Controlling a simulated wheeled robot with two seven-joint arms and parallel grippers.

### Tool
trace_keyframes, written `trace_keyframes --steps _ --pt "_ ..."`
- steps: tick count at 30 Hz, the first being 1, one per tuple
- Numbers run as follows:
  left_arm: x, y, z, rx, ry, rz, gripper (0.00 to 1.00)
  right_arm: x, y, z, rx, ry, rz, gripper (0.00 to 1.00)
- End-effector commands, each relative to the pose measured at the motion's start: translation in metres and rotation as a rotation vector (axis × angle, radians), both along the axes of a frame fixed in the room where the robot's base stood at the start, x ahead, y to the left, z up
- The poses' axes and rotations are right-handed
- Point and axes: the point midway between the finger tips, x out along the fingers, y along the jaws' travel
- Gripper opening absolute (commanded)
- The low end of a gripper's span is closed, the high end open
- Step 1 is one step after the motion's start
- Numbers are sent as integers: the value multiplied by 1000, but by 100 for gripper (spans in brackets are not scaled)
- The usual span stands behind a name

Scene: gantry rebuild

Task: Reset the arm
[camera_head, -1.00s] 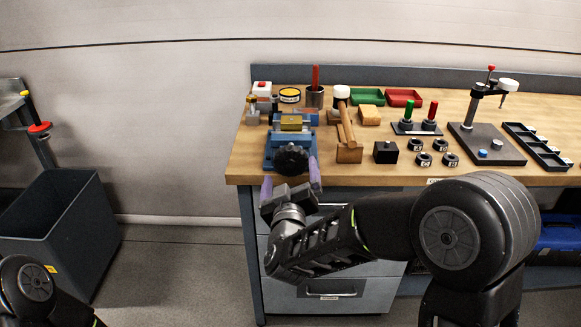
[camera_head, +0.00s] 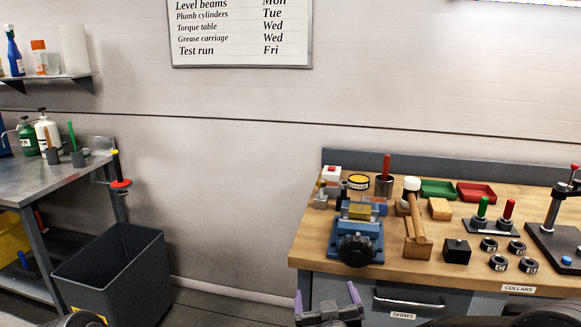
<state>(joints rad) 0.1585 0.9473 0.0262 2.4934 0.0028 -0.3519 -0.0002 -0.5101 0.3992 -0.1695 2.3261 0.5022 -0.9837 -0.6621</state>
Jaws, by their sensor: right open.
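My right gripper (camera_head: 327,302) shows at the bottom of the head view. Its two purple-tipped fingers stand apart with nothing between them. It is in front of the wooden workbench (camera_head: 318,248), below the level of its top and in front of the drawers. Most of my right arm is out of the frame, with only a dark part at the bottom edge. A small dark part of my own body shows at the bottom left. My left gripper is not in view.
A blue vise (camera_head: 356,240) stands at the bench's front left, near a mallet (camera_head: 416,225). Black collars (camera_head: 498,262), a red tray (camera_head: 477,192) and a green tray (camera_head: 438,189) lie right. A grey bin (camera_head: 110,275) stands on the floor by a metal side table (camera_head: 45,180).

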Motion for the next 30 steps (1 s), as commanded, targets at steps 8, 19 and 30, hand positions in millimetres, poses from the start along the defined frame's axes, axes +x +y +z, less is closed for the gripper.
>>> trace_keyframes --steps 8,19,30 --pt "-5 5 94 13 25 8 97 -129 37 -147 308 755 129 97" --pt "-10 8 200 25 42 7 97 -326 16 -170 495 1369 0 97" --pt "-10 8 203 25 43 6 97 -332 9 -173 520 1383 -34 97"
